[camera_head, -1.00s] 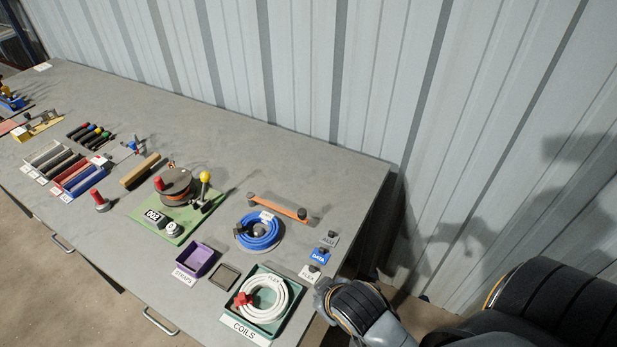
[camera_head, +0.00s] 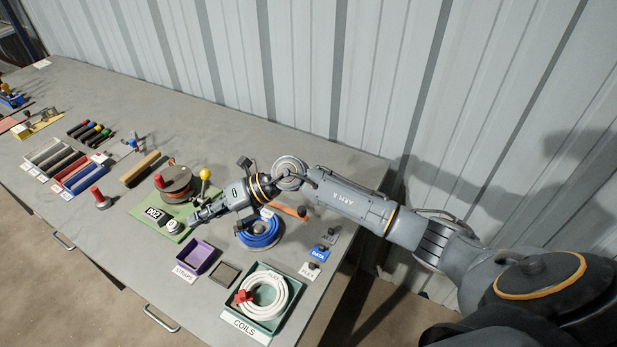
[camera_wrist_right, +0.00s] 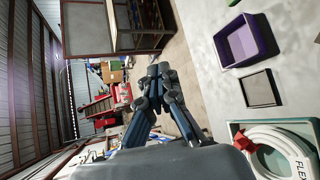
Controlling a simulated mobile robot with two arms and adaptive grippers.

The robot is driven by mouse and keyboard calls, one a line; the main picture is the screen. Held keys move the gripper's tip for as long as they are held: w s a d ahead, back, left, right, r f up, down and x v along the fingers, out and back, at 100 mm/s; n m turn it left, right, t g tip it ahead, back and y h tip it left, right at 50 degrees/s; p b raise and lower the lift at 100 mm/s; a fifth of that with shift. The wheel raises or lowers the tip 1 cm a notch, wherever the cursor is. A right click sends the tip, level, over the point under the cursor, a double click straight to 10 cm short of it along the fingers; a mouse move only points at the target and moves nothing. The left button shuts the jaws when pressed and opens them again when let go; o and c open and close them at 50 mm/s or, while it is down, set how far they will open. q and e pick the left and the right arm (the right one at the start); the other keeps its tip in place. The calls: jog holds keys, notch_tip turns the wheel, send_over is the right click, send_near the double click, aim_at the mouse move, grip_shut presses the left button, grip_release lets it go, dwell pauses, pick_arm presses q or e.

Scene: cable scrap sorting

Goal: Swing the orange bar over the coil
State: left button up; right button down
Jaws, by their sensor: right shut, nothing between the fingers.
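The orange bar (camera_head: 289,209) lies behind the blue coil on the bench, and my right arm hides its left part. The blue coil (camera_head: 260,238) lies flat on its round stand with a pale tag at its top; my right wrist covers its far edge. My right gripper (camera_head: 193,219) reaches left past the coil, above the bench near the green board, apart from bar and coil. In the right wrist view its fingers (camera_wrist_right: 159,70) are together with nothing between them. My left gripper is not in view.
The green board (camera_head: 146,212) carries a spool and a yellow-knobbed lever. A purple tray (camera_head: 195,259) and a green tray (camera_head: 281,318) with a white coil (camera_head: 284,290) stand in front. Small labelled blocks (camera_head: 318,254) are at the right. The wall (camera_head: 400,80) stands behind.

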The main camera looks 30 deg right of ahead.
jog(key=w+d+f+g+h, duration=0.15)
jog(key=d+h, duration=0.45)
jog(key=d, duration=0.8)
jog(key=d+f+g+h, duration=0.25)
jog(key=d+h, duration=0.35)
jog(key=d, duration=0.8)
jog(key=f+b, duration=0.1)
jog(key=f, duration=0.1)
jog(key=f+b, duration=0.2)
jog(key=f, duration=0.1)
jog(key=f+b, duration=0.2)
jog(key=shift+a+f, duration=0.25)
jog(key=shift+f, duration=0.15)
jog(key=shift+s+a+r+p, duration=0.25)
jog(key=shift+a+r+p, duration=0.2)
jog(key=shift+p, duration=0.25)
jog(key=a+p, duration=0.1)
jog(key=s+a, duration=0.1)
jog(key=a, duration=0.1)
jog(key=s+a+p, duration=0.1)
jog(key=shift+s+a+p, duration=0.25)
jog(key=shift+p, duration=0.1)
jog(key=a, duration=0.2)
jog(key=s+a, duration=0.1)
jog(key=a, duration=0.1)
jog(key=shift+f, duration=0.15)
jog(key=shift+s+a, duration=0.1)
jog(key=shift+a, duration=2.2)
